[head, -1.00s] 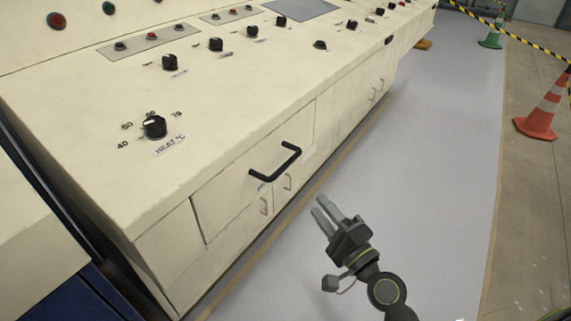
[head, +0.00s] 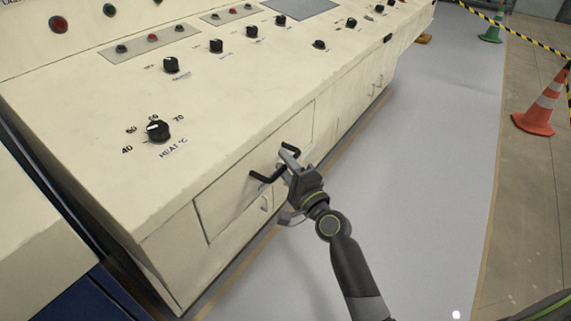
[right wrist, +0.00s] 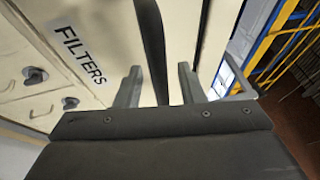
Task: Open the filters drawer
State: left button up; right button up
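The filters drawer (head: 235,195) is a cream front panel on the cream console, and it looks closed. Its black bar handle (head: 262,177) shows in the head view, partly covered by my right gripper (head: 285,158). The right gripper is at the handle's right part. In the right wrist view its two fingers (right wrist: 158,88) are apart, with the dark handle bar (right wrist: 152,40) running between them. I cannot tell whether either finger touches the bar. The FILTERS label (right wrist: 80,55) is left of the fingers. My left gripper is not in view.
A heat knob (head: 158,131) and several other knobs sit on the console top. The grey floor (head: 430,170) to the right is clear. An orange cone (head: 537,112) stands at the far right.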

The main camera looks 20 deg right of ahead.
grip_shut()
dwell(0.3)
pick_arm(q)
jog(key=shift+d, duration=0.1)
pick_arm(e)
jog(key=shift+s+d+f, duration=0.1)
jog(key=shift+s, duration=0.05)
